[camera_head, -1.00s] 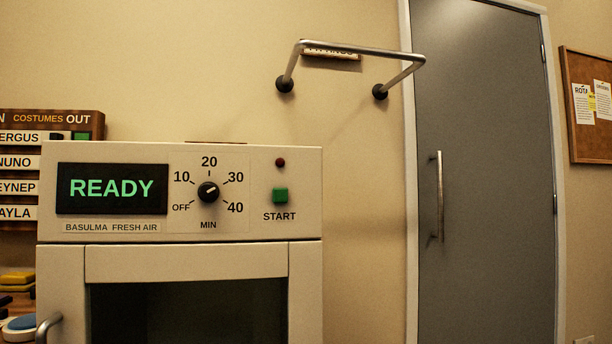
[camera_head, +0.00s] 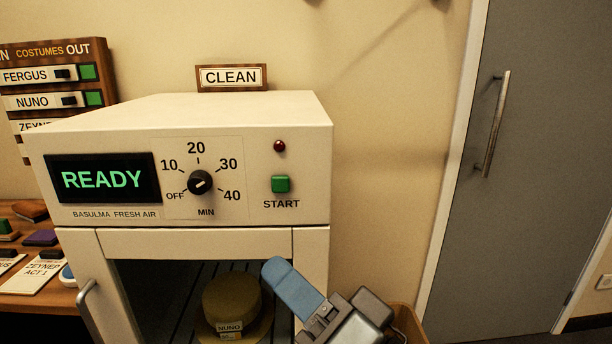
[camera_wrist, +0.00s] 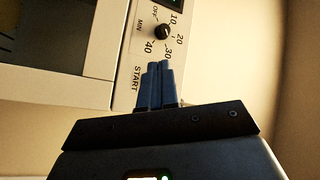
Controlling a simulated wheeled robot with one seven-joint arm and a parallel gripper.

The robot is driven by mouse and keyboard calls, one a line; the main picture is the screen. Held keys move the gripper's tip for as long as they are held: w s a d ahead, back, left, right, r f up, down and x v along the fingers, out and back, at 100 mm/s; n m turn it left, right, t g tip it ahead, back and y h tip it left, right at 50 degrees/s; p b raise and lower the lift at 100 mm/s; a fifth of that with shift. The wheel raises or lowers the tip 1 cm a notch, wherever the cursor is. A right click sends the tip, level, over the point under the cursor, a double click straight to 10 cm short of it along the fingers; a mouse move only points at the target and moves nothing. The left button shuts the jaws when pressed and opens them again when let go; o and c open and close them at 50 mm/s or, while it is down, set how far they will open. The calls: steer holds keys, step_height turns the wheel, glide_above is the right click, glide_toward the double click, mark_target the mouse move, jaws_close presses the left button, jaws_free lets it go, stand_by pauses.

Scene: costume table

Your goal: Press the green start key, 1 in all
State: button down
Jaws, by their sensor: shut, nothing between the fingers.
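The green start key (camera_head: 281,184) is on the cream cabinet's control panel (camera_head: 238,208), above the word START and below a dark red lamp (camera_head: 280,146). The display (camera_head: 103,179) reads READY in green. My gripper (camera_head: 279,271) has blue fingers and is in front of the cabinet, below the key in the head view and apart from it in the picture. In the wrist view my gripper (camera_wrist: 158,68) is shut and empty, its fingertips over the panel beside the word START. The green key is not visible there; the fingers seem to hide it.
A black dial (camera_head: 200,182) sits left of the key. Behind the cabinet window is a yellowish hat (camera_head: 230,300) tagged NUNO. A CLEAN sign (camera_head: 231,77) is on the wall above the cabinet. A grey door (camera_head: 520,150) stands to the right.

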mark_target(281, 184)
steer(key=r, duration=0.2)
steer(key=w+r+y, duration=0.1)
steer(key=shift+a+r+p, duration=0.15)
steer(key=shift+r+p, duration=0.25)
steer(key=shift+w, duration=0.15)
steer(key=shift+w+d+b, duration=0.2)
steer(key=shift+w+b, duration=0.75)
steer(key=shift+w, duration=3.35)
steer(key=shift+w, duration=0.1)
steer(key=shift+w, duration=0.35)
steer(key=shift+w, duration=0.45)
steer(key=shift+s, duration=0.9)
